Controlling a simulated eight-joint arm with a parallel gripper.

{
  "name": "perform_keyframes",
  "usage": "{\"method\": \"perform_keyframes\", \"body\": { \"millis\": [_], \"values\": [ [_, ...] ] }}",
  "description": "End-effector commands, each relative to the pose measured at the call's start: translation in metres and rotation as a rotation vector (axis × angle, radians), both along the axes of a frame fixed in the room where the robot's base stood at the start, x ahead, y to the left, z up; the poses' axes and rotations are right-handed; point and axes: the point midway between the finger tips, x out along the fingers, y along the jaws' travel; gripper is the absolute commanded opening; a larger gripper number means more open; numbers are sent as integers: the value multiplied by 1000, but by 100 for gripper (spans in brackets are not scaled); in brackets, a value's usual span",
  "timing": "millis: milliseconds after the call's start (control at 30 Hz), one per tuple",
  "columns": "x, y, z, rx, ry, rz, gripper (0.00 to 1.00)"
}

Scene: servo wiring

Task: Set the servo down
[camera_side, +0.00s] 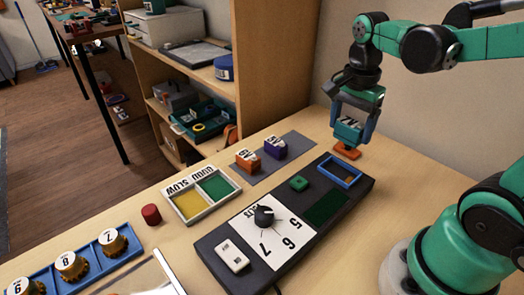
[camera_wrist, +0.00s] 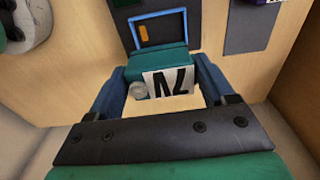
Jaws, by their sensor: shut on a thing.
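My gripper (camera_side: 350,128) is shut on the teal servo (camera_side: 347,131), its blue fingers on either side of it. The servo has a white label with black characters, and an orange piece (camera_side: 346,151) shows just below it. In the wrist view, the servo (camera_wrist: 158,62) sits between the fingers, with its label and a small grey disc showing. It is above the wooden table, behind the far right end of the dark panel. The blue frame (camera_side: 341,171) on the panel looks empty in the side view; an orange bar (camera_wrist: 143,33) shows inside it in the wrist view.
Orange (camera_side: 247,160) and purple (camera_side: 275,147) blocks stand on a grey mat (camera_side: 297,142). A two-part tray (camera_side: 201,194) lies left of the panel.

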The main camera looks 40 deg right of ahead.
Motion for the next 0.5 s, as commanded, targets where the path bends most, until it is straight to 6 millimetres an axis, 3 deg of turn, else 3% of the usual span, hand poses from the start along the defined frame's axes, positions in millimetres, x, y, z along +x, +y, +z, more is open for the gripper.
{"method": "perform_keyframes", "body": {
  "millis": [200,500],
  "values": [
    [0,0,-37,1,-1,-1,13],
    [0,0,-57,1,-1,-1,13]
  ]
}}
